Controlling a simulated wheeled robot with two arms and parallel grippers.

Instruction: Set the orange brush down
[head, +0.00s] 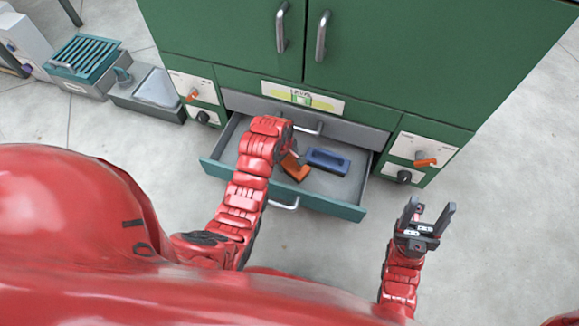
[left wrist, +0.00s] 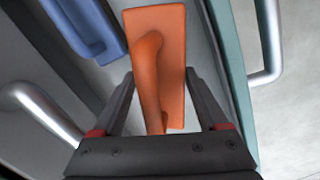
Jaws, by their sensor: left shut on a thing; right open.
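The orange brush (head: 295,167) is in the open drawer (head: 235,138), near its middle. In the left wrist view the brush (left wrist: 174,60) shows a flat rectangular body and a curved handle that runs down between the fingers. My left gripper (left wrist: 158,105) is shut on the brush's handle. In the head view my left arm reaches over the drawer and hides part of the brush. I cannot tell whether the brush touches the drawer floor. My right gripper (head: 428,215) is open and empty, to the right of the drawer, over the floor.
A blue brush-like block (head: 328,160) lies in the drawer just right of the orange brush. The green cabinet (head: 390,60) stands behind, with a grey upper drawer front (head: 355,127). Teal and grey bins (head: 85,57) stand at the left. Floor at the right is clear.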

